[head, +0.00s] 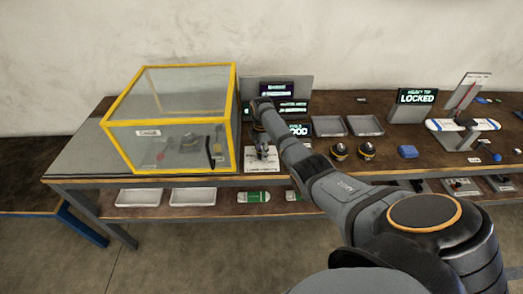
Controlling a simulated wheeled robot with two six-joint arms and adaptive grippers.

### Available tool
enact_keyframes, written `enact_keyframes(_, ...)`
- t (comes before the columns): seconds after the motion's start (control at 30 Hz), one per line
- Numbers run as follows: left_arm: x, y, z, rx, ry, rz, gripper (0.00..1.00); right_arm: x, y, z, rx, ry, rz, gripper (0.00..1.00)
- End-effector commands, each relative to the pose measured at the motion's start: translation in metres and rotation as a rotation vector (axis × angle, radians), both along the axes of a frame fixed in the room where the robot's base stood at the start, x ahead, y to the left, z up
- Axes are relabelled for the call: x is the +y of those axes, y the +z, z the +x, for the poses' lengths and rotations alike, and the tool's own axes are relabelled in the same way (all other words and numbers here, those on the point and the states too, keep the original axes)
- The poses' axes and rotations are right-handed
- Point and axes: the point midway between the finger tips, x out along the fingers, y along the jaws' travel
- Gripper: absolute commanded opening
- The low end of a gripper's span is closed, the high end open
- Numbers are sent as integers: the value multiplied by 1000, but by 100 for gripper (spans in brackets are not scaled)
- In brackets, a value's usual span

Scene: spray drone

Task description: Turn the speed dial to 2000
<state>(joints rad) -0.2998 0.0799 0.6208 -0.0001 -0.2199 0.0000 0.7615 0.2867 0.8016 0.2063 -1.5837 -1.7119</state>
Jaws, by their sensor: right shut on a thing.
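My right arm reaches in from the lower right to the bench. Its gripper (262,147) points down, small and dark, just right of the yellow-framed box. It is shut on what appears to be the speed dial, which its fingers hide, over a small pale base plate (262,163) at the bench's front. The dial's pointer and marks cannot be read from here. Behind the wrist stands a dark display panel (278,89) with lit green and white lines, too small to read. My left gripper is not in view.
A clear box with a yellow frame (168,122) stands left of the gripper. Right of my forearm are two grey trays (328,126), two dark round parts, a blue piece (408,151) and a sign reading LOCKED (416,97). More trays lie on the lower shelf.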

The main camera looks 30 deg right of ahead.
Motion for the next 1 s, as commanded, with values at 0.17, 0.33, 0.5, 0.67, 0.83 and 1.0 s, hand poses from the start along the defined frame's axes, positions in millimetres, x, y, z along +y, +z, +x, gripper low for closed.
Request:
enact_keyframes(0.17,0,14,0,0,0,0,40,0,3,-1,2,-158,0,0)
enact_keyframes(0.33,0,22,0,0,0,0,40,0,3,-1,2,-320,0,0)
enact_keyframes(0.5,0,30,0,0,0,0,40,0,2,-1,1,-482,-1,0)
enact_keyframes(0.67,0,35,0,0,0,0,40,0,2,-1,1,-633,-1,0)
enact_keyframes(0.83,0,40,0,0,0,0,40,1,2,-1,1,-794,-1,0)
enact_keyframes(1.0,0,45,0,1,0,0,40,1,2,-1,0,-956,-1,0)
